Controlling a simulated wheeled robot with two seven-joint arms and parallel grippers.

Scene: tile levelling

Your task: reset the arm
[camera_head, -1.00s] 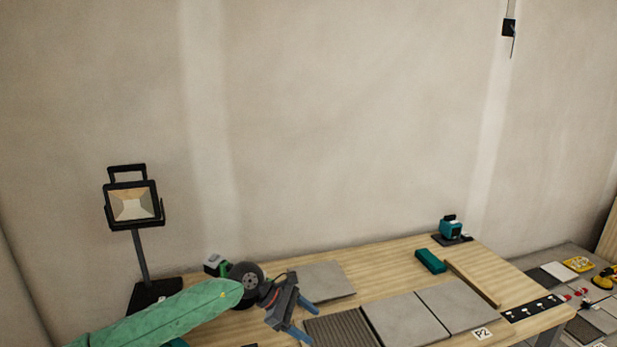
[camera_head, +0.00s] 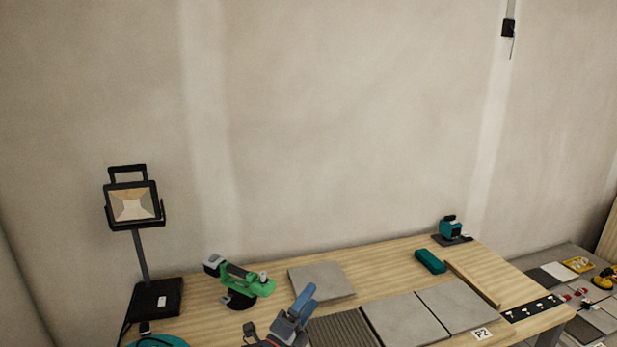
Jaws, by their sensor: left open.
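My left gripper (camera_head: 295,316), grey with blue fingers, shows at the bottom edge of the head view, left of centre. It is open and I see nothing held in it. It appears in front of the near part of the wooden workbench (camera_head: 385,262), beside a dark ribbed tile (camera_head: 345,330). Most of my left arm is below the picture. My right gripper is not in view.
A green tool (camera_head: 245,281) and a grey tile (camera_head: 321,280) lie behind the gripper. A work lamp (camera_head: 134,207) stands at left. Two grey tiles (camera_head: 403,320) (camera_head: 461,304), a wooden strip (camera_head: 472,283), a teal block (camera_head: 430,261) and a teal device (camera_head: 451,229) are to the right.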

